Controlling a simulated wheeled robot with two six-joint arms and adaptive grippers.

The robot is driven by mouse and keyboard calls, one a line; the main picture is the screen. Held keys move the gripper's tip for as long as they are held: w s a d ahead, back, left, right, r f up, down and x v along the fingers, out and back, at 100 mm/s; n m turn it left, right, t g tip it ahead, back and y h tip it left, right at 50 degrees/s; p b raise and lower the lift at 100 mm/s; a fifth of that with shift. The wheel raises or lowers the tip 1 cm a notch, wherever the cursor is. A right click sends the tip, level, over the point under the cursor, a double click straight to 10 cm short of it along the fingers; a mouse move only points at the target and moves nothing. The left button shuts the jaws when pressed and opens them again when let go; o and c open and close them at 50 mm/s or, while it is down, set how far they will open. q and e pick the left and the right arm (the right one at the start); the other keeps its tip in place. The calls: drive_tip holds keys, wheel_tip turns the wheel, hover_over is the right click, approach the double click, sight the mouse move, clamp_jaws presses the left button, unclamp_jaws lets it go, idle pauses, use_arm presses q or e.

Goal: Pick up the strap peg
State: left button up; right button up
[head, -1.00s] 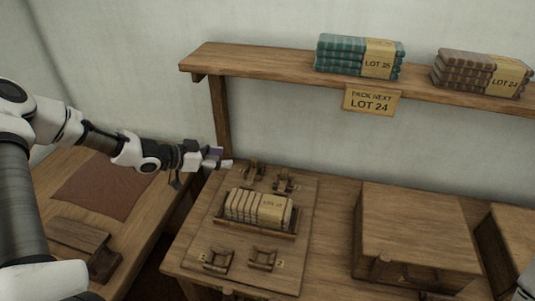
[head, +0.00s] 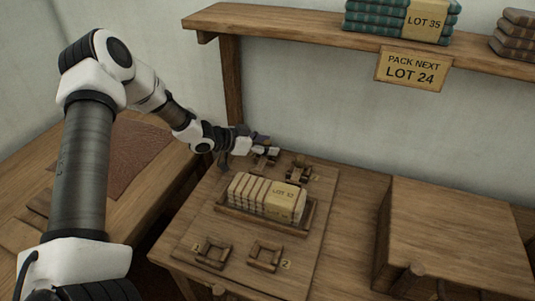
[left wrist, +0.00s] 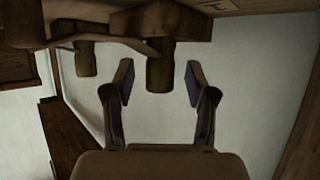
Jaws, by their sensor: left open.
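My left gripper (head: 264,151) is open at the back left corner of the wooden board (head: 322,215), by a small wooden fitting there. In the left wrist view its two fingers (left wrist: 158,78) stand apart, with a dark, blunt wooden peg (left wrist: 159,72) showing between them. I see no clear contact, and I cannot tell how deep the peg sits between the fingers. A second similar peg (left wrist: 86,60) shows left of the fingers. I cannot tell for sure which is the strap peg. My right gripper is out of view.
A wooden box (head: 455,235) is at right.

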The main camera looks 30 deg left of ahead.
use_arm(q)
drive_tip(key=shift+w+d+f, duration=0.1)
drive_tip(key=shift+w, duration=0.1)
drive_tip(key=shift+s, duration=0.15)
drive_tip(key=shift+c, duration=1)
drive_tip(key=c, duration=0.9)
drive_tip(key=shift+o, duration=0.2)
